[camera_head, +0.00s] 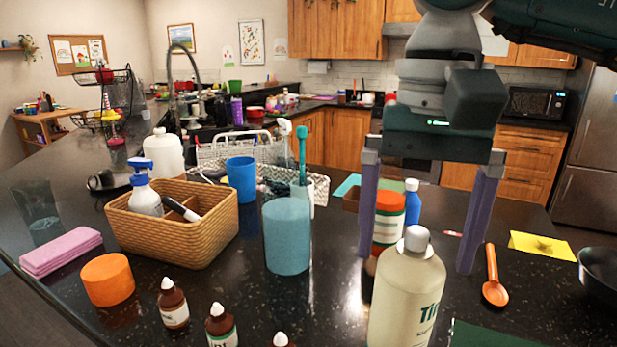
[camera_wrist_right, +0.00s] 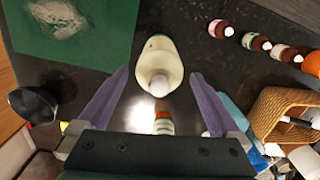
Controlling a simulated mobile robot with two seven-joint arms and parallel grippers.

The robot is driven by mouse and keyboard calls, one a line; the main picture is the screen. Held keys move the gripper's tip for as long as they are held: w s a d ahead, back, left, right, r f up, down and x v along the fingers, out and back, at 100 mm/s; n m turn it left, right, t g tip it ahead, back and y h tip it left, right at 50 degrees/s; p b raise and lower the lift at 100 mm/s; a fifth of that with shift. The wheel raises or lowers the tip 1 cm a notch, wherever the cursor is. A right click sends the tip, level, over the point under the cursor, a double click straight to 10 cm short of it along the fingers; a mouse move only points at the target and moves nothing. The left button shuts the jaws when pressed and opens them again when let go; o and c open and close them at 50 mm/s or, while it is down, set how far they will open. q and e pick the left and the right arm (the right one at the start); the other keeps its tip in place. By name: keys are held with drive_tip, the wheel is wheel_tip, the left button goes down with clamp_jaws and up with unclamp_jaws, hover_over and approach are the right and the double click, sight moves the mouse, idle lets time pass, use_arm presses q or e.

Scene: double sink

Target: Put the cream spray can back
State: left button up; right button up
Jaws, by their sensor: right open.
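The cream spray can (camera_head: 405,300) is a cream bottle with green lettering and a pale rounded cap, upright on the dark counter at the front. It also shows from above in the right wrist view (camera_wrist_right: 166,58). My right gripper (camera_head: 415,262) points down, open and empty, its two purple fingers wide apart. In the head view the can stands in front of the fingers and covers part of the space between them. In the right wrist view its cap lies between the fingertips of the gripper (camera_wrist_right: 160,76); no contact shows. My left gripper is not in view.
An orange-lidded jar (camera_head: 388,222) stands just behind the can. Several small brown bottles (camera_head: 173,303) are at the front left. A wicker basket (camera_head: 195,245) and teal cup (camera_head: 287,235) stand left; an orange spoon (camera_head: 494,285) and dark pan (camera_head: 600,272) lie right. A green mat (camera_head: 490,335) is near.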

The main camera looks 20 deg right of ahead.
wheel_tip(320, 180, up, 6)
drive_tip(key=shift+w+r+b, duration=0.1)
drive_tip(key=shift+r+b, duration=0.1)
drive_tip(key=shift+b, duration=0.6)
drive_tip(key=shift+r, duration=0.55)
idle(0.7)
idle(0.4)
